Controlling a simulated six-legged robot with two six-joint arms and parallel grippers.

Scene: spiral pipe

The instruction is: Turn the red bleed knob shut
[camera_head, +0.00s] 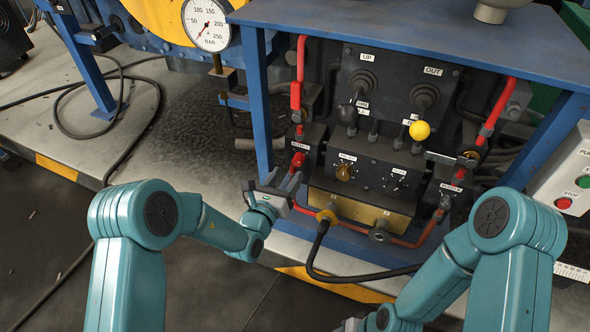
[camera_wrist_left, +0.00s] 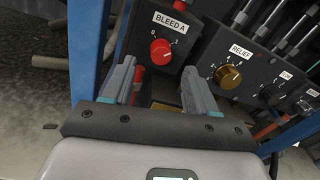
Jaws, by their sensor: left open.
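The red bleed knob (camera_wrist_left: 160,51) is on a black panel under a "BLEED A" label, beside a small numbered dial, in the left wrist view. In the head view the red knob (camera_head: 298,159) shows at the left of the valve box. My left gripper (camera_head: 283,180) is just below and in front of it. In the left wrist view the gripper (camera_wrist_left: 158,82) is open, its fingers on either side below the knob, apart from it and holding nothing. Only a bit of my right gripper (camera_head: 350,325) shows at the bottom edge; its fingers are hidden.
A brass relief knob (camera_wrist_left: 227,77) sits right of the bleed knob. Red pipes (camera_head: 300,75) run beside the panel. A blue frame post (camera_head: 257,95) stands close on the left. A black cable (camera_head: 315,255) hangs below. A yellow-balled lever (camera_head: 419,130) sticks out to the right.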

